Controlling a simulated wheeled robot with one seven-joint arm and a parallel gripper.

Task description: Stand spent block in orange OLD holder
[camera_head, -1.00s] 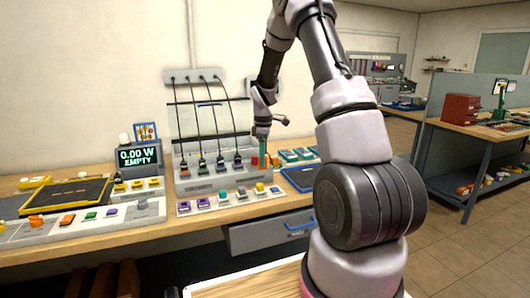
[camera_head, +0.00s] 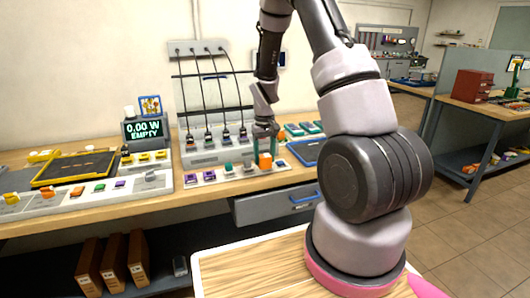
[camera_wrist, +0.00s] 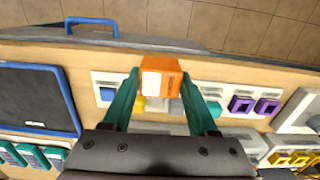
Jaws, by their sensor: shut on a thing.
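My gripper (camera_head: 265,150), with green fingers, is shut on an orange block (camera_head: 265,161) with a pale face. In the wrist view the block (camera_wrist: 160,75) sits between the two fingertips (camera_wrist: 160,84), above the front strip of small coloured blocks. I cannot tell from the views whether it touches the strip beneath. The orange OLD holder is not clearly seen; my gripper and the block hide part of the bench there.
The front strip (camera_head: 208,177) carries purple, green and yellow pieces. Behind it stands a grey unit (camera_head: 205,157) with hanging cables. A blue-edged mat (camera_head: 303,150) lies to the right, with green blocks (camera_head: 302,129) behind. A display (camera_head: 143,130) reads 0.00 W EMPTY.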

